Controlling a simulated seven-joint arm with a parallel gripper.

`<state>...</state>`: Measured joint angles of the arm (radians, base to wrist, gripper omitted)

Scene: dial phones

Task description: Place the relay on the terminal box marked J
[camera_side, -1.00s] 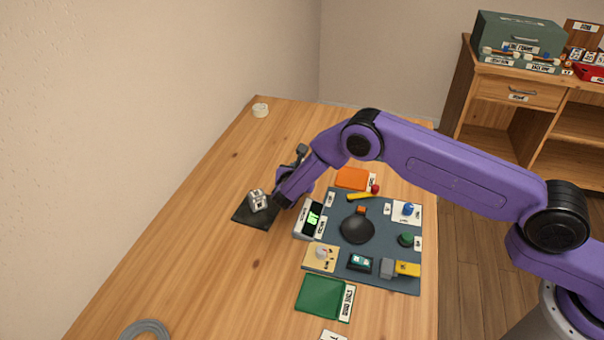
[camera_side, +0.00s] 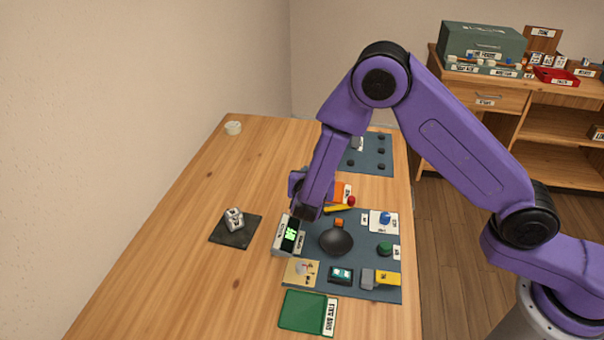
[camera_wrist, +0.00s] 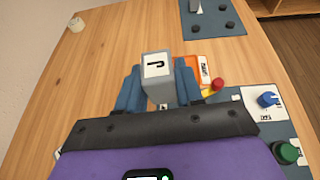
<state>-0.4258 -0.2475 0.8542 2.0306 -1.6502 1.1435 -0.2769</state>
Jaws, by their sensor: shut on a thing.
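My gripper (camera_wrist: 158,82) has its two blue fingers pressed on both sides of a grey block marked J (camera_wrist: 157,65). The block's white label faces the wrist camera. In the side view my gripper (camera_side: 306,208) is near the back left corner of the blue-grey board, and my arm hides what it holds there. A small white and grey piece (camera_side: 234,218) sits on a black pad (camera_side: 234,240) to the left. I cannot tell for sure which thing is the relay.
A green tray (camera_side: 303,311) lies in front. A second mat (camera_side: 372,160) is at the back.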

